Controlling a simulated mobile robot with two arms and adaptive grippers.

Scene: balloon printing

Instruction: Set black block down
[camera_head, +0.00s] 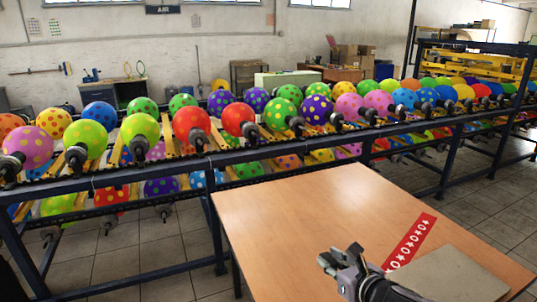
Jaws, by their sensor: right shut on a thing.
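My right gripper (340,262) comes in from the bottom right, over the front part of the wooden table (290,215). It is shut on the black block, a small dark piece that is hard to tell from the dark fingers. Whether the block touches the tabletop cannot be told. A red strip with white star shapes (410,243) lies flat on the table, right of the gripper. A flat grey-brown board (452,275) lies at the table's front right, partly behind my right arm. My left gripper is not in view.
A long dark blue rack (205,160) with several dotted, coloured balloons on spindles runs behind the table, close to its left and far edges. The left and middle of the tabletop are clear. Tiled floor (165,262) shows at the left.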

